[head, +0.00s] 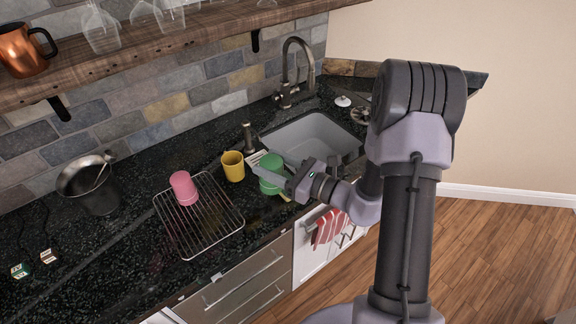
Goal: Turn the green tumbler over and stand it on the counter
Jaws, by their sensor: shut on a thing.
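A green tumbler (271,171) is near the counter's front edge, just left of the sink. My gripper (277,178) is shut on it, reaching in from the right, and a finger crosses the front of the tumbler. Part of the tumbler is hidden behind the finger. I cannot tell which end of it is up, or whether it touches the counter. The dark speckled counter (120,235) runs along the brick wall.
A yellow mug (233,166) stands close left of the tumbler. A pink tumbler (184,188) is on a wire rack (207,232) farther left. The sink (318,137) with its faucet (290,75) is to the right. A shelf (150,45) overhangs the back.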

